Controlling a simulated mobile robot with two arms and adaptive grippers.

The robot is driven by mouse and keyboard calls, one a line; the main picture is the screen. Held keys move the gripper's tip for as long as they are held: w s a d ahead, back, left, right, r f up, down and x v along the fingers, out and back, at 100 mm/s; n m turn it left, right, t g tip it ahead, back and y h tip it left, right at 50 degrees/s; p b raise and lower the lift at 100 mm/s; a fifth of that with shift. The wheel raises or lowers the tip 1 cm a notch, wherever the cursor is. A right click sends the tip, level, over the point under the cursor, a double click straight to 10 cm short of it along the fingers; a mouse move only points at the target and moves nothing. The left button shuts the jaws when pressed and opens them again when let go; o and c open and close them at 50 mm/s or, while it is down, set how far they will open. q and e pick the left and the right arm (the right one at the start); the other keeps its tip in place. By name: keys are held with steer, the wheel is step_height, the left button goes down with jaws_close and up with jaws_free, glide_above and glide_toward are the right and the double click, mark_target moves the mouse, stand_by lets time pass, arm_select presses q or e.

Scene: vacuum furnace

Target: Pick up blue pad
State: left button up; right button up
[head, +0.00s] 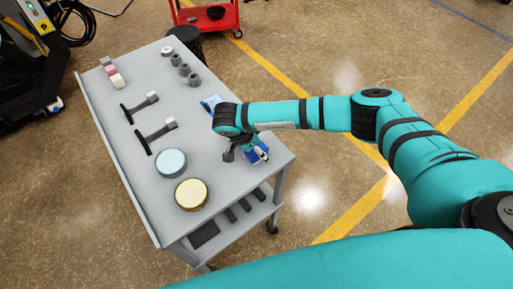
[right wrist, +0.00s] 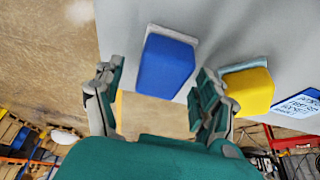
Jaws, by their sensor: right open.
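The blue pad (right wrist: 166,66) is a blue block on a pale backing. In the right wrist view it lies on the grey table top, close to the edge. My right gripper (right wrist: 160,80) is open and empty, with its fingers to either side of the pad in the picture; I cannot tell the remaining height. In the head view the blue pad (head: 255,156) shows partly at the cart's right side, beside and partly hidden by my right gripper (head: 243,153). My left gripper is not in view.
A yellow pad (right wrist: 249,91) lies close beside the blue one, near the right finger. A blue-and-white printed item (right wrist: 298,105) lies beyond it. The grey cart (head: 215,178) also holds a light-blue disc (head: 171,162), a cream disc (head: 191,194), and black T-shaped tools (head: 155,135).

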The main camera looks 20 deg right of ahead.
steer(key=shift+w+f, duration=0.1)
steer(key=shift+f, duration=0.15)
steer(key=c, duration=1.2)
steer(key=shift+c, duration=0.2)
steer(key=shift+c, duration=0.2)
steer(key=shift+r+b, duration=0.35)
steer(key=shift+r, duration=0.15)
step_height(320, 180, up, 2)
steer(key=shift+b, duration=0.7)
steer(key=s+a+r+b, duration=0.2)
steer(key=s+b, duration=0.2)
steer(key=s, duration=1.2)
steer(key=shift+a+b, duration=0.3)
steer(key=shift+a, duration=0.05)
